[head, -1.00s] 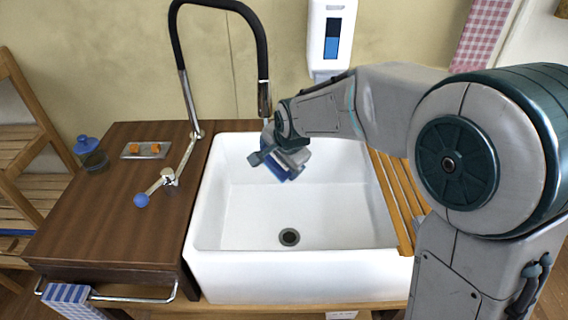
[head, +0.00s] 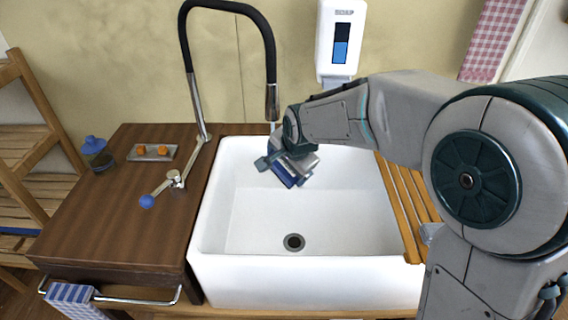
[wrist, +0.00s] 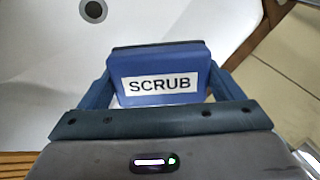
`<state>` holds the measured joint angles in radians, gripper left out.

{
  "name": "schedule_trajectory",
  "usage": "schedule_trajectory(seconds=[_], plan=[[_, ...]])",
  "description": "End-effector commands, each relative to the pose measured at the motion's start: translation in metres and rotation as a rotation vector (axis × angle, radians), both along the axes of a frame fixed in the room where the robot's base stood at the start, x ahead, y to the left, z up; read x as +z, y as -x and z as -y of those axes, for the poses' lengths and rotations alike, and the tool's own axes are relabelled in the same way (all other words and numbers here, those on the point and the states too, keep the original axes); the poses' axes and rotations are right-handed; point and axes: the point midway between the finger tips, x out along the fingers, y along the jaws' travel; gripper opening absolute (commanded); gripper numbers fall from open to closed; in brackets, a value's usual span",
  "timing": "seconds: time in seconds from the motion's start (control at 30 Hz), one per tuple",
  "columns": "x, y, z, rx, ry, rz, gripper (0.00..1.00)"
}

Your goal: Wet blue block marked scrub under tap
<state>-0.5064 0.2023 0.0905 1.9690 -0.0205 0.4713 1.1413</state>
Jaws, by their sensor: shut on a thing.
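The blue block marked SCRUB (wrist: 165,68) is between the two fingers of my gripper (wrist: 158,84) in the wrist view, its white label facing the camera. In the head view my gripper (head: 287,170) is shut on the block (head: 284,178) and holds it tilted above the basin, clear of its floor. The tap (head: 272,100) has a black arched hose and a metal spout end, just above and slightly left of my gripper. A thin pale line below the spout may be water; my wrist partly hides it. The lever with a blue knob (head: 147,201) is on the wooden counter.
The white sink (head: 330,225) has a drain (head: 294,242) and is otherwise empty. A dish with orange pieces (head: 152,152) and a blue-lidded jar (head: 97,153) stand on the counter (head: 115,225). A soap dispenser (head: 340,40) hangs behind; wooden slats (head: 405,200) lie at right.

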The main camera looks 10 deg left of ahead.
Motion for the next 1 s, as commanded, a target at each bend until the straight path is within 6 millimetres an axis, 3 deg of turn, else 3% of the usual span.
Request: schedule_trajectory(seconds=[0.7,1.0], plan=[[0.000,0.047,0.033,0.000,-0.001,0.002,0.69],[0.000,0.054,0.037,0.001,0.000,0.000,0.69]])
